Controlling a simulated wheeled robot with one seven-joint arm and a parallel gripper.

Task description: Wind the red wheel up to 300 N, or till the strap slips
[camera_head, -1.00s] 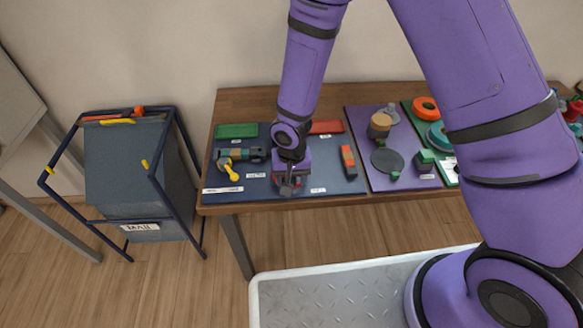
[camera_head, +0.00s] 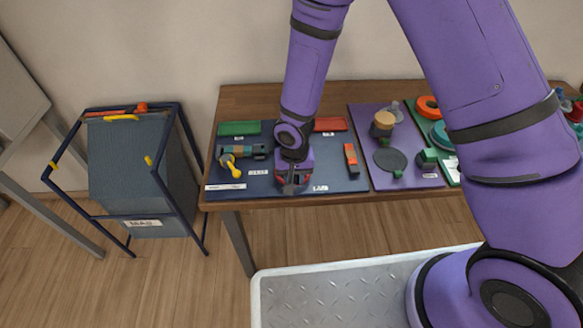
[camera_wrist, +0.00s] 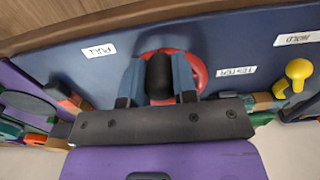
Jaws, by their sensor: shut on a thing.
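The red wheel (camera_wrist: 201,72) shows in the wrist view as a red ring on the dark blue board, with a dark rounded knob (camera_wrist: 159,75) over its middle. My gripper (camera_wrist: 160,68) is shut on this knob, with one finger on each side of it. The fingers and knob hide much of the wheel. In the head view my gripper (camera_head: 293,186) points down at the front of the board and largely covers the wheel. A label reading TESTER (camera_wrist: 236,71) lies beside the wheel. No force reading is legible, and the strap cannot be made out.
The blue board (camera_head: 345,183) also carries a green tray (camera_head: 239,128), a red tray (camera_head: 330,124), a tool with a yellow knob (camera_head: 235,171) and an orange-and-dark block (camera_head: 351,158). A purple board (camera_head: 433,182) lies to the right. A framed grey bin (camera_head: 130,165) stands left of the table.

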